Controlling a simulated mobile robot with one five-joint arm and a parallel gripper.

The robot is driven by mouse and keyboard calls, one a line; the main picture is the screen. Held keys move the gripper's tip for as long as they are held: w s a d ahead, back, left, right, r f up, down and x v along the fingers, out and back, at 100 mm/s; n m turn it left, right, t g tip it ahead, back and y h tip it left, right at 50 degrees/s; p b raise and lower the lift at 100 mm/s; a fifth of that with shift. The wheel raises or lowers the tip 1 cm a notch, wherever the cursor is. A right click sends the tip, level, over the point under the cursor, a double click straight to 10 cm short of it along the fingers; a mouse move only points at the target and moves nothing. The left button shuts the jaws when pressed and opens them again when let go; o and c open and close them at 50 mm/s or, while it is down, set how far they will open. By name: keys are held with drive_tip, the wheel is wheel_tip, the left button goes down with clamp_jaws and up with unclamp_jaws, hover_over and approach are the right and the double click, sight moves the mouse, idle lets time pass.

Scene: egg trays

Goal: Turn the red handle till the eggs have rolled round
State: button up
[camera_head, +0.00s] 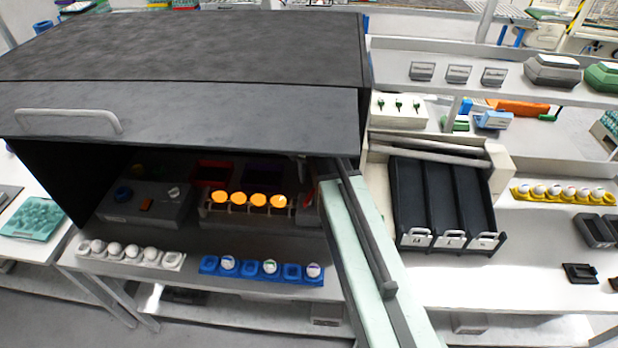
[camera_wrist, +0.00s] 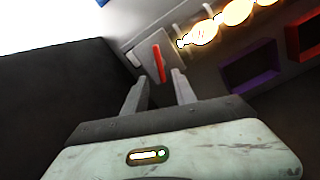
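The red handle (camera_wrist: 159,63) is a thin upright bar on a grey plate at the end of the egg row in the wrist view. In the head view a sliver of the red handle (camera_head: 311,192) shows beside my arm. My gripper (camera_wrist: 161,84) is open, its two fingers apart and pointing at the handle. The handle appears between or just beyond the fingertips; contact cannot be told. Several glowing orange eggs (camera_head: 258,200) lie in a row on a rack inside the dark hood, and the glowing eggs (camera_wrist: 237,11) also show at the wrist view's top right.
The dark hood (camera_head: 180,105) covers the rack from above. A grey control box (camera_head: 148,203) stands left inside it. A white egg tray (camera_head: 172,261) and a blue egg tray (camera_head: 208,265) lie in front. Purple (camera_wrist: 248,70) and red (camera_wrist: 303,38) bins lie near the eggs.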

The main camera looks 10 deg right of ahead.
sight(309, 195)
drive_tip(key=o, duration=1)
drive_tip(key=shift+n, duration=0.6)
drive_tip(key=o, duration=0.4)
drive_tip(key=n, duration=0.2)
drive_tip(key=shift+n, duration=0.4)
drive_tip(key=shift+c, duration=0.2)
drive_tip(key=n, duration=0.6)
drive_tip(key=shift+n, duration=0.3)
drive_tip(key=n, duration=0.7)
wheel_tip(309, 195, down, 8)
drive_tip(key=b, duration=0.8)
drive_tip(key=shift+r, duration=0.1)
